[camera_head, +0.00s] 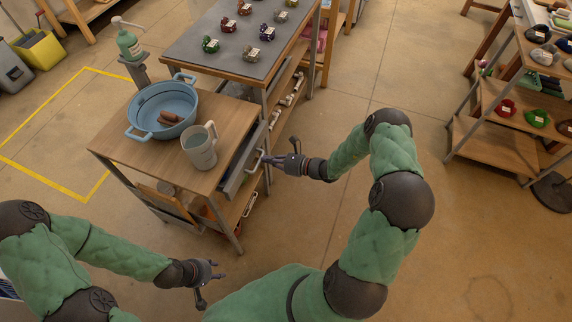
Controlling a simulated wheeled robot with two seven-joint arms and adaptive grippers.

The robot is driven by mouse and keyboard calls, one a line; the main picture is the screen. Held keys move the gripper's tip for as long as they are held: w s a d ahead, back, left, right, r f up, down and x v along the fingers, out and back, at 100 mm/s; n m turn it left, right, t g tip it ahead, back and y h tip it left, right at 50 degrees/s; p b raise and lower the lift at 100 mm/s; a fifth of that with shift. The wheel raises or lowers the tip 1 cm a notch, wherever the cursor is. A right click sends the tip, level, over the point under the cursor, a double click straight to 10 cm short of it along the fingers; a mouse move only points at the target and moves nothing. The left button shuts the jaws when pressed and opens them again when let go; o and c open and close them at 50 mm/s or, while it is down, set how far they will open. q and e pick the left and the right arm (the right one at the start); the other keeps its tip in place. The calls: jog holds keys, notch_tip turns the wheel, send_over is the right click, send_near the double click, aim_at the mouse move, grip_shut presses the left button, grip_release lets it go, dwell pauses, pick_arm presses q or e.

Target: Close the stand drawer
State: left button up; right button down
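The wooden stand (133,155) is left of centre. Its grey drawer (235,178) sticks out from the right side, below the top, with a pale handle (255,161) on its front. My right gripper (272,161) is beside the drawer front, its fingers close to the handle; I cannot tell whether they touch it. Its fingers look spread apart, with nothing seen between them. My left gripper (214,284) is low in the picture, in front of the stand and away from the drawer. Its fingers are apart and empty.
A blue pot (152,105) with brown pieces in it and a grey pitcher (199,147) stand on the stand. A green pump bottle (129,46) is behind. A dark-topped table (228,57) adjoins the stand. Shelves (495,147) stand far right; the floor between is clear.

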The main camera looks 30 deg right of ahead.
aim_at(253, 153)
jog(key=x, duration=0.3)
jog(key=r+x, duration=0.1)
jog(key=x, duration=0.2)
jog(key=shift+w+a, duration=0.15)
jog(key=shift+w, duration=0.05)
pick_arm(q)
jog(key=shift+s+f, duration=0.1)
jog(key=shift+f, duration=0.15)
pick_arm(e)
jog(key=shift+w+a+r, duration=0.1)
jog(key=shift+w+r, duration=0.1)
jog(key=shift+r, duration=0.1)
jog(key=shift+s+d, duration=0.15)
jog(key=shift+d, duration=0.15)
jog(key=p+v, duration=0.1)
jog(key=v, duration=0.4)
jog(key=shift+s+r, duration=0.1)
jog(key=shift+s, duration=0.2)
pick_arm(q)
jog(key=r, duration=0.1)
jog(key=s+r+p, duration=0.1)
jog(key=r+p, duration=0.1)
jog(key=shift+s+d+r, duration=0.2)
jog(key=shift+s+d, duration=0.05)
jog(key=shift+s, duration=0.15)
pick_arm(e)
jog(key=v, duration=0.8)
jog(key=shift+d, duration=0.15)
jog(key=shift+f, duration=0.25)
